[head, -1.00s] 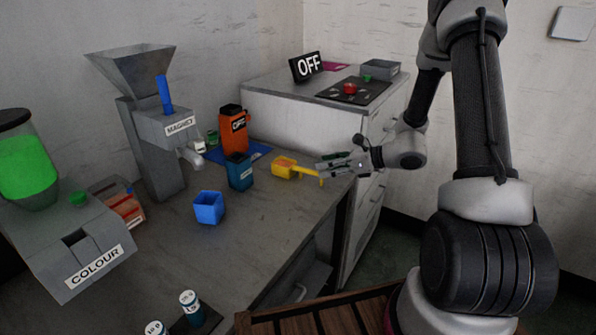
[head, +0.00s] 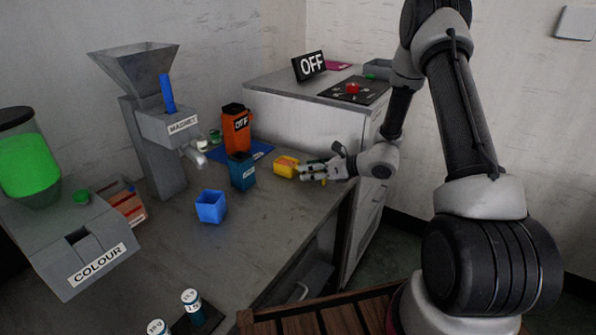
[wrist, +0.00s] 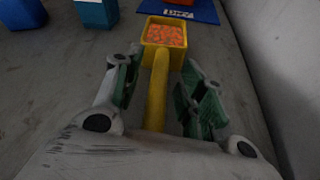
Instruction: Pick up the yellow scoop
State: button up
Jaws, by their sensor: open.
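The yellow scoop (head: 285,167) lies on the grey bench near its right edge. In the wrist view its square cup (wrist: 164,44) is filled with orange and green bits, and its handle (wrist: 158,95) runs back toward me. My gripper (head: 304,171) is open at the scoop, and in the wrist view its green-padded fingers (wrist: 158,92) stand on either side of the handle with gaps to both. The handle's near end is hidden behind the gripper body. In the head view the fingers cover most of the handle.
A blue cup (head: 211,207) and a teal container (head: 242,172) stand left of the scoop. An orange container (head: 236,130) stands by a blue mat (head: 262,152) behind it. The bench's right edge is close to my gripper. A white cabinet (head: 300,116) stands behind.

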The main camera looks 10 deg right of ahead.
grip_shut()
